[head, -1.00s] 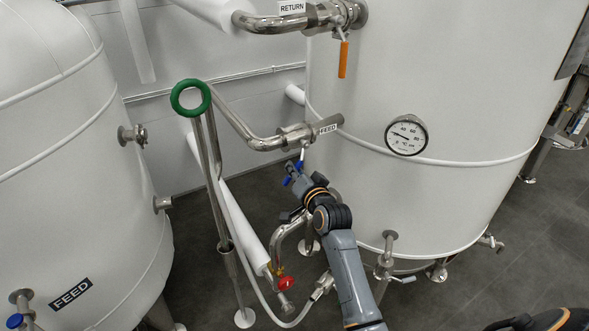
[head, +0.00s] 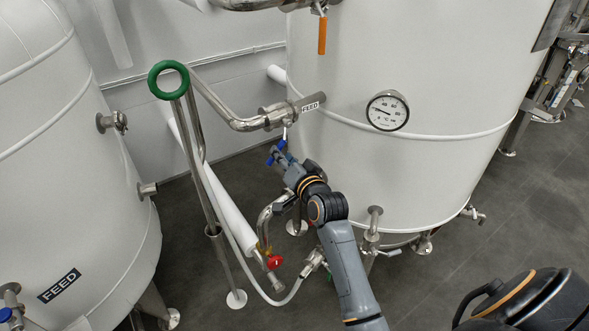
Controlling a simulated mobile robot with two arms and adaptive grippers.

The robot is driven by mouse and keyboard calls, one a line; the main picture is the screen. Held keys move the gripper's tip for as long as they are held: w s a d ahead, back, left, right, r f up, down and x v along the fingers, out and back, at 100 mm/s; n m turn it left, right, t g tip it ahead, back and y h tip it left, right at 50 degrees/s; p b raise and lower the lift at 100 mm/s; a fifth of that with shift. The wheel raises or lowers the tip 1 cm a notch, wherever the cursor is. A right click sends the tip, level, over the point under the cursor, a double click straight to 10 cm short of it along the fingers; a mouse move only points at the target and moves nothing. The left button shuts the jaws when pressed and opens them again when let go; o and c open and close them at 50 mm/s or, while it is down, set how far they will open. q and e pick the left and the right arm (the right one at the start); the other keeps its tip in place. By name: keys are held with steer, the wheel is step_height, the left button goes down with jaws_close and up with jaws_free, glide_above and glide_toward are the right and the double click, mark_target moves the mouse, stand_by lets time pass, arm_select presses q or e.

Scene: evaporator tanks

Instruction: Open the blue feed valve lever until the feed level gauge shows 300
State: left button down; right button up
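The blue feed valve lever (head: 282,145) hangs below the steel valve beside the FEED label, at the large tank's left side. Only a small blue part of it shows. My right gripper (head: 277,158) is at the lever's lower end. I cannot tell whether the fingers touch it or are shut on it. A round white gauge (head: 388,110) is on the large tank's wall. Its needle points left and slightly up; the numbers are too small to read surely. My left gripper is not in view.
A green ring handle (head: 168,80) tops a steel pipe left of my arm. A red valve handle (head: 275,262) and a hose are below. An orange lever (head: 322,35) hangs above. A white FEED tank (head: 60,180) stands left. Open floor shows at right.

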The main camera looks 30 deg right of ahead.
steer(key=s+r, duration=0.1)
steer(key=s, duration=0.7)
steer(key=shift+a, duration=0.25)
steer(key=s+a+f+n+g+y+b, duration=0.1)
steer(key=a+f+g, duration=0.1)
steer(key=f, duration=1)
steer(key=s+a+f+n+g+b, duration=0.1)
steer(key=a+f+n+g+b, duration=0.1)
steer(key=f, duration=1.1)
steer(key=s+a+f+n+g+b, duration=0.15)
steer(key=s+f, duration=0.25)
steer(key=f, duration=0.5)
steer(key=s+a+f+n+g, duration=0.15)
steer(key=s+f, duration=0.25)
steer(key=f, duration=0.4)
steer(key=s+f+n+g+b, duration=0.25)
steer(key=s+f+g, duration=0.25)
steer(key=s+f, duration=1.25)
steer(key=s+f+n+g, duration=0.1)
steer(key=s+f, duration=0.2)
steer(key=s, duration=0.6)
steer(key=s+d+f+n+g, duration=0.1)
steer(key=s+f, duration=0.3)
steer(key=s, duration=0.6)
steer(key=shift+f+n+g+b, duration=0.2)
steer(key=shift+n+g+b, duration=0.25)
steer(key=shift+g, duration=0.25)
steer(key=shift+s+d, duration=0.1)
